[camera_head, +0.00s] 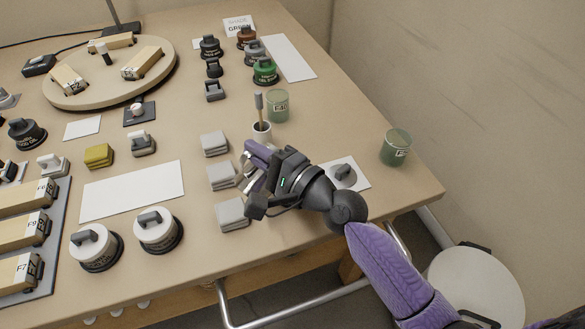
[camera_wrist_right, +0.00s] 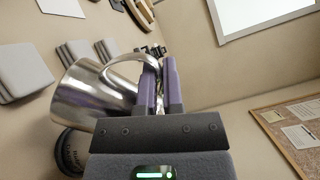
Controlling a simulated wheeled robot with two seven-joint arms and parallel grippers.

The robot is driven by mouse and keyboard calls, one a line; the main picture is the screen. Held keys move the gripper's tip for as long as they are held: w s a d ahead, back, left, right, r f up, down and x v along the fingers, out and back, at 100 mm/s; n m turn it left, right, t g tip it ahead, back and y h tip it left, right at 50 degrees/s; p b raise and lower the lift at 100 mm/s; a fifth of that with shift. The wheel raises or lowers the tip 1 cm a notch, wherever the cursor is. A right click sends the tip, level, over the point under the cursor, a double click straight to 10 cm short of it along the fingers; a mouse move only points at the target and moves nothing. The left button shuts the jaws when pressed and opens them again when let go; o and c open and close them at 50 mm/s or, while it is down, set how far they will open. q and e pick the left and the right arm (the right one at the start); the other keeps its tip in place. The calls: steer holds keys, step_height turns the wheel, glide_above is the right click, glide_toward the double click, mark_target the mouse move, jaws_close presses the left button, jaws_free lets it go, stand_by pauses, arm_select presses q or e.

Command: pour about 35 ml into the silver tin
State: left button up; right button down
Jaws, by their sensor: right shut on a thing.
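My right gripper (camera_head: 252,163) is over the middle of the bench, near the grey folded cloths. In the right wrist view its purple fingers (camera_wrist_right: 160,85) are closed on the handle of a shiny metal jug (camera_wrist_right: 92,92). The jug looks tilted in that view; its contents are hidden. In the head view the jug is mostly hidden behind the gripper. A small tin with a silver-grey top (camera_head: 254,53) stands at the back among similar tins; I cannot read its label. My left gripper is out of view.
A green tin (camera_head: 265,71) and a green cup (camera_head: 277,106) stand beyond the gripper, with a brush pot (camera_head: 261,131) nearer. Another green cup (camera_head: 396,148) stands at the right. Two white-lidded tins (camera_head: 157,231) are at the front left. A white sheet (camera_head: 132,190) lies bare.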

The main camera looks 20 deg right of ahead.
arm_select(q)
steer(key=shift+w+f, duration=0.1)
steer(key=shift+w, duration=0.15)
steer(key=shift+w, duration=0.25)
arm_select(e)
steer(key=shift+a+r+p, duration=0.1)
steer(key=shift+r+p, duration=0.15)
steer(key=shift+p, duration=0.1)
steer(key=shift+s+a+f+n+p, duration=0.3)
steer(key=shift+a+n+p, duration=0.25)
steer(key=shift+n, duration=0.35)
steer(key=shift+a+f+n+g, duration=0.2)
steer(key=shift+f+n+g, duration=0.1)
steer(key=shift+f, duration=0.1)
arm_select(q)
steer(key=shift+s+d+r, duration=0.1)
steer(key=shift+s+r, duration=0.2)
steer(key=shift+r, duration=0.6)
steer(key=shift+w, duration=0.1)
